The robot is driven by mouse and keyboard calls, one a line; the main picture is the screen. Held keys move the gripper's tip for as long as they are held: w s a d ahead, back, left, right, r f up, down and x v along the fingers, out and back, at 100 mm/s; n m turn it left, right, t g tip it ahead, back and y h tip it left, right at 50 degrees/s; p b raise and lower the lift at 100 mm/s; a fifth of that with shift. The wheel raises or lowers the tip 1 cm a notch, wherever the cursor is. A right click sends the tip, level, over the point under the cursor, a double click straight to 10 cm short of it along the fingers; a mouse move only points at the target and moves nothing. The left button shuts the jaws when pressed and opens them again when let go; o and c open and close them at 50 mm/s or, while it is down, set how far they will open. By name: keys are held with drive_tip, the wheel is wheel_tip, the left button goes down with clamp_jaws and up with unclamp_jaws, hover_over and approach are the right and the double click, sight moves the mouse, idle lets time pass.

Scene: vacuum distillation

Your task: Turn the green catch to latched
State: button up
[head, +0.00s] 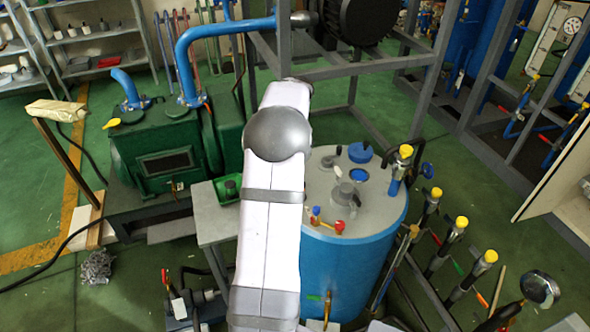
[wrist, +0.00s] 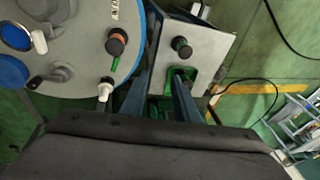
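A small green piece with a dark knob (head: 228,187) sits on the grey side table (head: 212,222), left of my arm in the head view; it looks like the green catch. In the wrist view a green bracket-like part (wrist: 189,76) shows at the table's near edge, partly hidden by a finger. My arm hides the gripper in the head view. The catch's setting cannot be read.
A blue tank (head: 348,270) with a grey lid stands right beside the table. Its lid carries fittings, including a dark knob with a green lever (wrist: 116,46). A green pump (head: 160,150) stands left. Yellow-capped valves (head: 461,222) crowd the right. Green floor is open at far left.

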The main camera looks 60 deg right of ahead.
drive_tip(key=s+d+f+m+h, duration=0.1)
drive_tip(key=d, duration=0.1)
drive_tip(key=s+d+f+m+h, duration=0.1)
drive_tip(key=d+f, duration=0.1)
drive_tip(key=s+d+f+m+g+h, duration=0.1)
drive_tip(key=d, duration=0.1)
drive_tip(key=shift+s+f+h, duration=0.25)
drive_tip(key=shift+f+h, duration=0.05)
drive_tip(key=shift+h, duration=0.1)
drive_tip(key=shift+d+m, duration=0.1)
drive_tip(key=shift+m, duration=0.3)
drive_tip(key=shift+p+x, duration=1.3)
drive_tip(key=shift+x, duration=2.35)
drive_tip(key=shift+f, duration=0.1)
clamp_jaws()
